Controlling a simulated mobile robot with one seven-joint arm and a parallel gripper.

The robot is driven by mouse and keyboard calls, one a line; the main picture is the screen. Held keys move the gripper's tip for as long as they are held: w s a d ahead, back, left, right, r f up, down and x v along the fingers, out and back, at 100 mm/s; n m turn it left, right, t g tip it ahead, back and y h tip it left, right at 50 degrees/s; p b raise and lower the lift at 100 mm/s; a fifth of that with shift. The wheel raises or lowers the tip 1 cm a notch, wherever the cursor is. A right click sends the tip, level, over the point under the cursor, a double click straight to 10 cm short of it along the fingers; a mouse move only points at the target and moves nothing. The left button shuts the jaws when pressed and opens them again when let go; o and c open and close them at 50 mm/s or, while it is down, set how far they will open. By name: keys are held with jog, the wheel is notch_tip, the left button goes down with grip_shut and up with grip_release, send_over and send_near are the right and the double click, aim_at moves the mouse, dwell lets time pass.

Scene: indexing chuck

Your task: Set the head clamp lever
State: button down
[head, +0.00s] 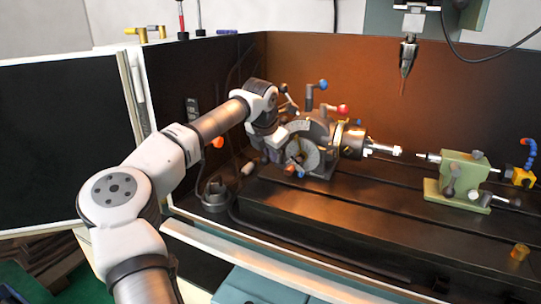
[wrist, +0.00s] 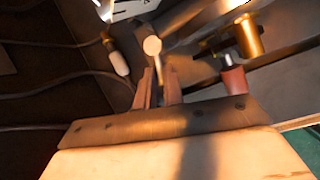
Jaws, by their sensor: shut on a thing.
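The indexing head (head: 318,135) stands on the machine table, with a graduated disc (head: 303,155) on its near face and several levers with coloured knobs. A blue-knobbed lever (head: 311,98) rises from its top and a red knob (head: 342,109) sits to the right. My gripper (head: 279,152) is at the left side of the head, partly hiding it. In the wrist view, my gripper's two fingers (wrist: 160,88) are closed on a lever with a pale round end (wrist: 152,46). The grip itself is partly hidden, and I cannot tell which lever this is in the head view.
A red-ended knob (wrist: 233,80) and a brass-coloured cylinder (wrist: 247,36) are close to the right of the fingers. A pale cylindrical handle (wrist: 118,62) lies to their left. A green tailstock (head: 458,177) stands right on the slotted table (head: 350,218). A spindle tool (head: 407,58) hangs above.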

jog(key=shift+s+a+f+n, duration=0.15)
jog(key=shift+s+f+n, duration=0.1)
jog(key=shift+f+n, duration=0.1)
jog(key=c, duration=1.5)
grip_release()
jog(key=shift+r, duration=0.5)
jog(key=v, duration=1.3)
jog(key=shift+b, duration=0.3)
